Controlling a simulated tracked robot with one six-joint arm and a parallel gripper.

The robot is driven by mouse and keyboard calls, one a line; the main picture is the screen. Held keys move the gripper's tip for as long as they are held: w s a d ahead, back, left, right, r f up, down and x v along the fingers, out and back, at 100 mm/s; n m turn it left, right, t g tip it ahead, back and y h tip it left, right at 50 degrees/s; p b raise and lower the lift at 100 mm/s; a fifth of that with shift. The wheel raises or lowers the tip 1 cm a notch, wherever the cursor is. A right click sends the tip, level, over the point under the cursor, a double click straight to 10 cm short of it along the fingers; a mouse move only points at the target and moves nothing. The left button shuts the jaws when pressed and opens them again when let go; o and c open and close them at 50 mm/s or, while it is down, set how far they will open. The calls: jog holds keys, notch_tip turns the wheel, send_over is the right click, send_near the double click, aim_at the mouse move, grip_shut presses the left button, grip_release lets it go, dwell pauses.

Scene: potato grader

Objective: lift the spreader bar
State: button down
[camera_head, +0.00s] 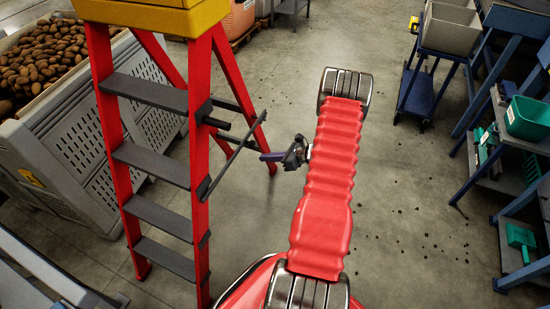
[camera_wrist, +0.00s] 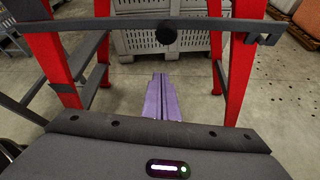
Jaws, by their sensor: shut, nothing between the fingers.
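The spreader bar (camera_head: 236,152) is a thin dark bar on the side of a red stepladder (camera_head: 206,150), running between a front leg and a rear leg. In the wrist view the spreader bar (camera_wrist: 110,24) crosses level near the top, with a round dark knob (camera_wrist: 166,34) at its middle and a hooked right end. My gripper (camera_head: 264,157) is to the right of the bar, pointing at it. Its purple fingers (camera_wrist: 160,84) are together and empty, below the bar and knob in the wrist view. I see no contact with the bar.
A grey slatted crate (camera_head: 75,140) of potatoes stands behind the ladder at left. At right are a blue cart (camera_head: 418,92) and a blue-framed bench with green bins (camera_head: 528,118). The concrete floor between is open, with small dark bits scattered on it.

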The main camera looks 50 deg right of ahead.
jog(key=shift+w+a+r, duration=0.25)
jog(key=shift+w+r, duration=0.4)
jog(key=shift+w, duration=0.2)
jog(key=shift+w+a+r, duration=0.2)
jog(key=shift+w+r, duration=0.4)
jog(key=shift+w, duration=0.2)
